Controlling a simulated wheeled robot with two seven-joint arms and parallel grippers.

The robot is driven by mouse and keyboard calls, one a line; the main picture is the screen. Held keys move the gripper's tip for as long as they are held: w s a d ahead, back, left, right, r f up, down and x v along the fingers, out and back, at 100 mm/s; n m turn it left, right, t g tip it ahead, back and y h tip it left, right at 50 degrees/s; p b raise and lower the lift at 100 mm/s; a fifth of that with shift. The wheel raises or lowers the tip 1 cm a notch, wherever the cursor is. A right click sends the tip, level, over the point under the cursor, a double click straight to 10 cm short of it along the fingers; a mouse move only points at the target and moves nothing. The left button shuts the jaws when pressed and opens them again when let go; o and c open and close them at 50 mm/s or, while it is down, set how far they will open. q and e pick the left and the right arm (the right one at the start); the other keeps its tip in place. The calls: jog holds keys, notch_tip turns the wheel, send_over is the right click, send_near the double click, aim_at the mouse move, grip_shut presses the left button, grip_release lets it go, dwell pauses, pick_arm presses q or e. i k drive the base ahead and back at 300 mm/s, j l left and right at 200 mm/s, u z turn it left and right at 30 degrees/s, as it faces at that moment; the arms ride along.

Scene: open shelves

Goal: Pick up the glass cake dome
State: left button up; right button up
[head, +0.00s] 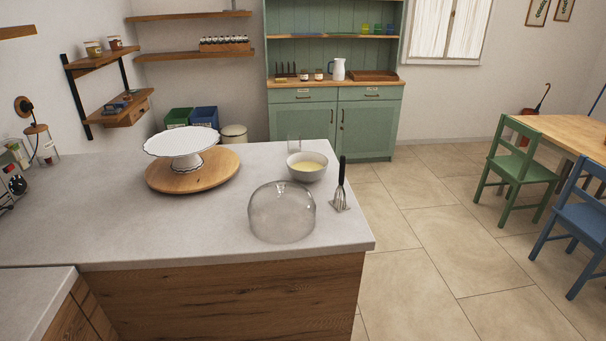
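The glass cake dome (282,213) is clear, with a small knob on top. It rests on the grey countertop (130,236) near the front right corner. No gripper or arm of mine shows in the head view, so the state of both grippers is hidden.
A white cake stand (181,142) stands on a round wooden board (222,169) to the left of the dome. A black-handled masher (341,187) stands at right. The front left counter is clear.

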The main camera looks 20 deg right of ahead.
aim_at(280, 212)
jog(key=l+u, duration=0.2)
jog(key=l, duration=0.35)
jog(key=k+l+u, duration=0.1)
jog(key=l+u, duration=0.15)
jog(key=l, duration=0.3)
jog(key=k+l+u, duration=0.2)
jog(key=l, duration=0.35)
jog(key=i, duration=0.1)
